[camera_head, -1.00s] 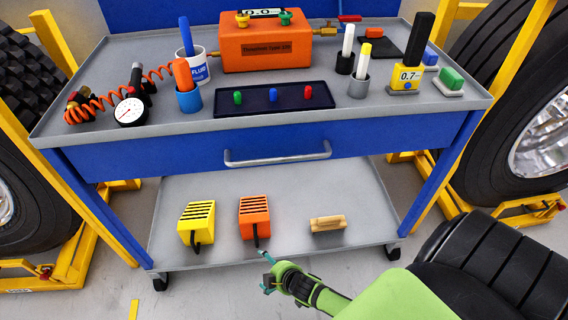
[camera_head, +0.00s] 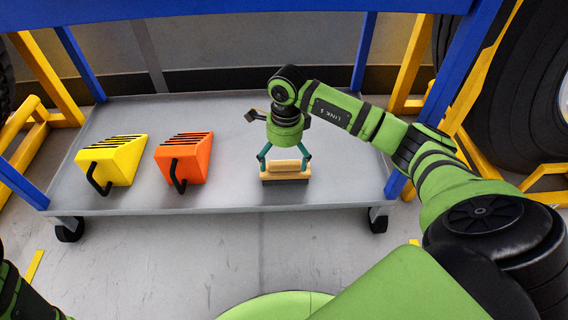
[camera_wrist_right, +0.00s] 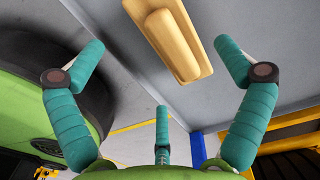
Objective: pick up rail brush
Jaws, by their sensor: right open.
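The rail brush (camera_head: 286,168) is a light wooden block with a raised grip and a dark underside. It lies on the lower shelf of the trolley, right of the middle. My right gripper (camera_head: 285,158) points down over it from behind, with its teal fingers spread near the brush's two ends. In the right wrist view the brush (camera_wrist_right: 172,42) shows between the two open side fingers, with a third finger below it; I cannot tell whether any finger touches it. My left gripper is not in view; only part of that arm shows at the bottom left.
A yellow wheel chock (camera_head: 112,160) and an orange wheel chock (camera_head: 183,160) with black handles stand left on the lower shelf (camera_head: 225,185). A large wheel (camera_head: 490,95) stands at the right.

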